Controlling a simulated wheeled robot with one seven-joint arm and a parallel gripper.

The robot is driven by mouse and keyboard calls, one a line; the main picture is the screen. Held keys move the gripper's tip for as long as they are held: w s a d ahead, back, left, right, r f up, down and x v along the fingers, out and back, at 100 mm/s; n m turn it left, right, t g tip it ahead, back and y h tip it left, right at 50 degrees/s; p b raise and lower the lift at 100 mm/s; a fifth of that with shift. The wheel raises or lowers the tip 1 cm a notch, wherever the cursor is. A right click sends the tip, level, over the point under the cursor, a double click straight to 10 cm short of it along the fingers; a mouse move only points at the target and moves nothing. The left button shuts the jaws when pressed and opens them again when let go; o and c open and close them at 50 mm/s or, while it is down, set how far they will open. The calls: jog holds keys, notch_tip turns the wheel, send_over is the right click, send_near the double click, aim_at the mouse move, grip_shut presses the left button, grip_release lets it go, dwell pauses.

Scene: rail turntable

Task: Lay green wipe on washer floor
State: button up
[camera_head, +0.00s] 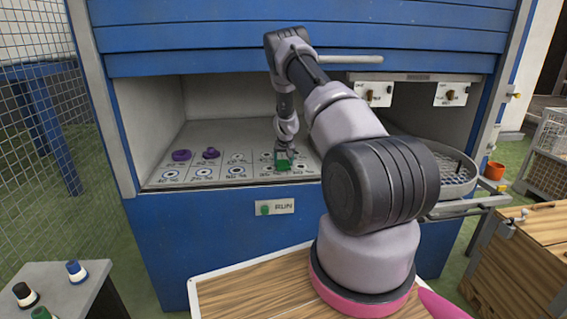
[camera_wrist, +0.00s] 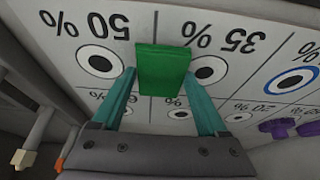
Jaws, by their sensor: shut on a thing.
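The green wipe (camera_head: 283,164) is a small flat-faced green block at the right-centre of the pale washer floor (camera_head: 225,133). My gripper (camera_head: 284,154) reaches into the open blue cabinet from the right and is shut on the wipe. In the wrist view the wipe (camera_wrist: 163,70) sits between the teal fingers of my gripper (camera_wrist: 160,82). It lies over the line between the 50 % and 35 % cells and hides part of the 35 % ring. I cannot tell whether it touches the floor (camera_wrist: 215,16).
Two purple pieces (camera_head: 181,155) (camera_head: 211,153) stand on the floor's left cells. A round mesh turntable (camera_head: 450,172) is at the right opening. Bare marked cells lie left of my gripper.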

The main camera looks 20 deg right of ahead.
jog(key=shift+f, duration=0.1)
jog(key=shift+f, duration=0.4)
jog(key=o, duration=1.1)
jog(key=shift+r, duration=0.1)
jog(key=shift+r, duration=0.3)
jog(key=v, duration=1.2)
jog(key=shift+r, duration=0.1)
